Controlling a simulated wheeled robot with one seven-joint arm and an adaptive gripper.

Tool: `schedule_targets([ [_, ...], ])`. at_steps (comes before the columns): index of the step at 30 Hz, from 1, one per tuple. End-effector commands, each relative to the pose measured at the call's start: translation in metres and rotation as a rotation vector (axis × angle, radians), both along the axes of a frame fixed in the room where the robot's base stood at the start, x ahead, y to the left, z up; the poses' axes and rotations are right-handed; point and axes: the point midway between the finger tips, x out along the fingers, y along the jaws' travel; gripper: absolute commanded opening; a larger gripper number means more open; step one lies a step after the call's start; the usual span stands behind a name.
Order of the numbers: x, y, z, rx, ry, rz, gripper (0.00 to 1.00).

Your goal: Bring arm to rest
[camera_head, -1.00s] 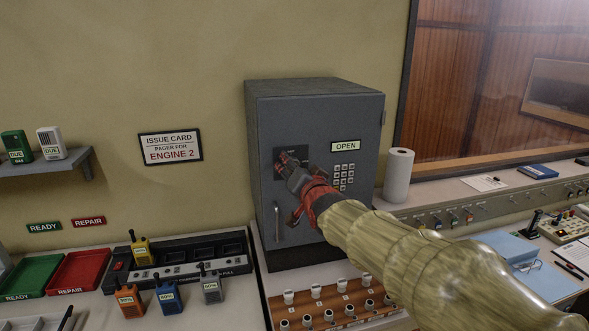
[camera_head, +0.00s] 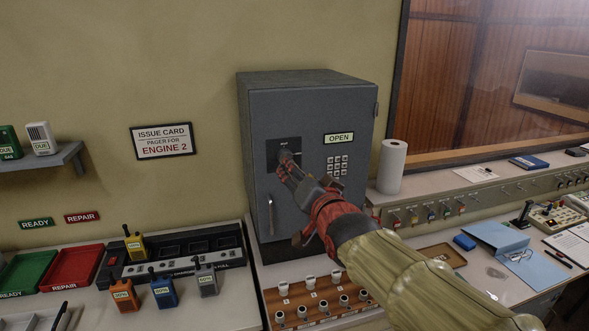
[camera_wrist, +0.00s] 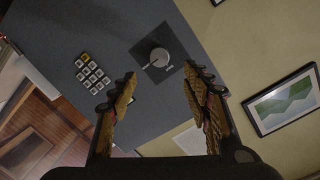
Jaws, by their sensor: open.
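My gripper (camera_head: 287,167) is in front of the grey safe (camera_head: 310,105), by the round dial on its dark square plate. In the wrist view my gripper (camera_wrist: 165,95) is open, its two fingers spread apart with nothing between them. The dial (camera_wrist: 159,58) lies beyond the fingertips, apart from them in that view. My arm (camera_head: 390,255), in a tan sleeve, reaches up from the lower right. The safe door looks shut, with an OPEN label (camera_head: 339,138) above the keypad (camera_head: 337,166) and a handle (camera_head: 270,214) at lower left.
A paper towel roll (camera_head: 391,166) stands right of the safe. Below the safe is a board with several knobs (camera_head: 310,284). Radios, including a yellow one (camera_head: 135,245), and the red tray (camera_head: 72,270) stand at left. A shelf (camera_head: 50,160) juts from the wall.

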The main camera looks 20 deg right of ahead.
Motion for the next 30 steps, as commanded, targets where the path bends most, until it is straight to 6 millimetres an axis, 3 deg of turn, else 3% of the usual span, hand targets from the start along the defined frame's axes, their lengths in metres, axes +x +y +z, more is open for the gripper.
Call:
schedule_targets([
  [6,-0.012,0.000,0.000,0.000,0.001,0.000,0.49],
  [18,-0.013,0.000,-0.006,-0.040,0.024,0.003,0.49],
  [20,-0.016,-0.001,-0.022,-0.084,0.080,0.009,0.49],
  [23,-0.031,-0.002,-0.071,-0.174,0.238,0.030,0.49],
  [26,-0.071,-0.004,-0.124,-0.285,0.441,0.081,0.49],
  [30,-0.151,-0.003,-0.180,-0.414,0.701,0.187,0.49],
])
